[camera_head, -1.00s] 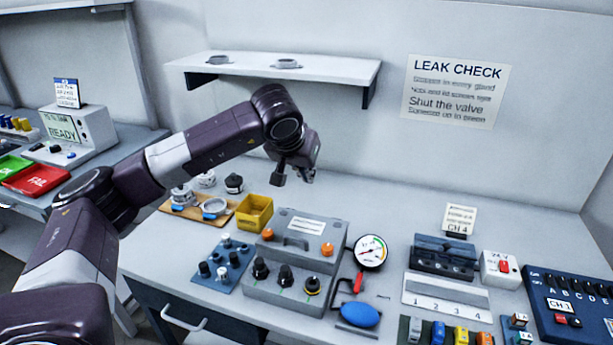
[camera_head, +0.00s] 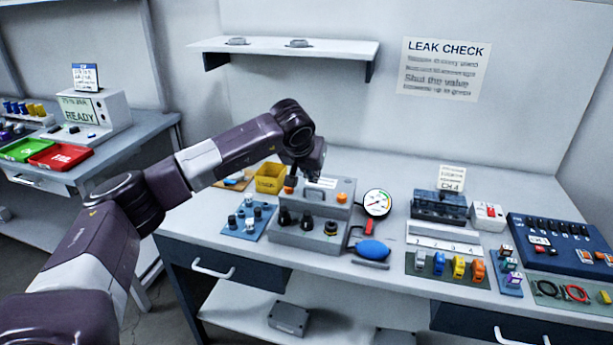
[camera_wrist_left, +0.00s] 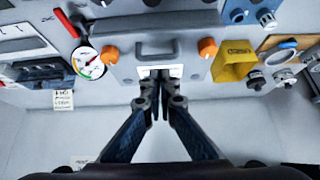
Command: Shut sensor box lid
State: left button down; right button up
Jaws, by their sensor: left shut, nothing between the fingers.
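The grey sensor box (camera_head: 290,236) stands on the bench with several dark cable glands along its front. Its grey lid (camera_head: 329,211) has a handle, a white label and an orange knob on each side. The lid looks tilted up at the back of the box; how far is hard to tell. My left gripper (camera_head: 314,179) is shut and empty at the lid's upper, far edge. In the left wrist view the shut fingertips (camera_wrist_left: 158,82) overlap the label edge of the lid (camera_wrist_left: 128,70); contact is unclear. My right gripper is out of view.
A round gauge (camera_head: 377,203) and a blue bulb (camera_head: 371,249) are right of the box. A yellow bin (camera_head: 270,178) and a blue fitting board (camera_head: 257,230) are on its left. A shelf (camera_head: 300,48) hangs above on the wall.

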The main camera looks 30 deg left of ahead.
pick_arm(q)
jog(key=shift+f, duration=0.35)
dwell(0.3)
